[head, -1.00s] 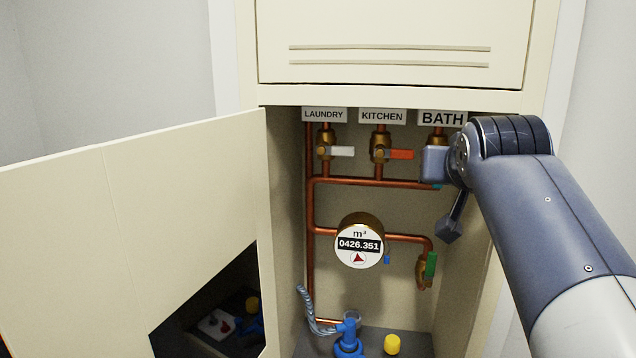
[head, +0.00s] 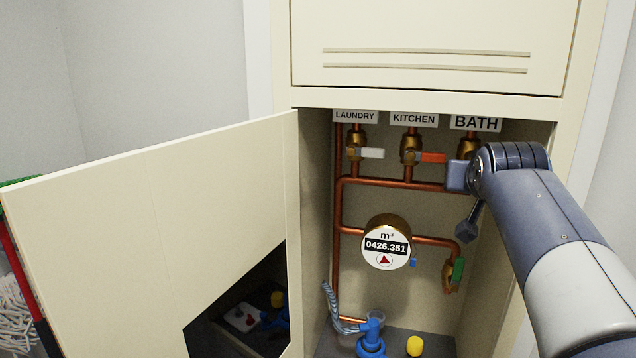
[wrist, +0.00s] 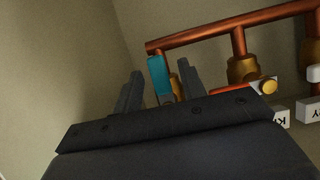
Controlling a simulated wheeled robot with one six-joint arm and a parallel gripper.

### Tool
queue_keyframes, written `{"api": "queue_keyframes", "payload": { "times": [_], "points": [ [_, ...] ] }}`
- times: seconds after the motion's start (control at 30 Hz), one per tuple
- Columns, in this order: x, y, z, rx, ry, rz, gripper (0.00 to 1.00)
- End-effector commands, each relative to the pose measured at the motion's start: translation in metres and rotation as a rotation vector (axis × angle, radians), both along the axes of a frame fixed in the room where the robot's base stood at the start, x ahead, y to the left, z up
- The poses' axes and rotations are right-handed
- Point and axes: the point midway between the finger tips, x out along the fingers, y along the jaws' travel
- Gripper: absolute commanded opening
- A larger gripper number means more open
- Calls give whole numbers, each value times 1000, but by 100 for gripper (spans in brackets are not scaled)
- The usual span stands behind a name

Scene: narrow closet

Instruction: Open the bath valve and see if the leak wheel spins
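The bath valve's brass body (head: 469,148) sits under the BATH label (head: 475,123) at the right of the cabinet. Its teal handle (wrist: 158,76) shows in the wrist view, lying roughly along its upright pipe; it is hidden behind my gripper in the head view. My gripper (wrist: 157,74) is open, its two fingers apart on either side of the teal handle in the picture; contact cannot be told. In the head view my gripper (head: 458,176) is just below the valve. The round meter (head: 387,243) reads 0426.351, and its red leak wheel (head: 384,260) points up.
The laundry valve (head: 371,153) and kitchen valve (head: 432,157) have handles lying sideways, left of my gripper. A green-handled tap (head: 458,269) hangs lower right. The cabinet door (head: 160,220) stands open at left. A blue fitting (head: 371,340) and yellow cap (head: 415,346) are at the bottom.

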Motion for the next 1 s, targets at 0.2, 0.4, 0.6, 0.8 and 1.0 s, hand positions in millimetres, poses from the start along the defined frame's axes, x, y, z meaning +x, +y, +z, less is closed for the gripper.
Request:
{"api": "queue_keyframes", "payload": {
  "times": [0.2, 0.4, 0.6, 0.8, 1.0],
  "points": [
    [-19, 6, 8, 7, -6, 1, 39],
    [-53, 16, 22, 7, -6, 1, 39],
    [-89, 26, 37, 7, -6, 1, 39],
    [-66, 19, 28, 10, 5, 0, 39],
    [-30, 9, 14, 10, 3, 0, 39]
  ]
}}
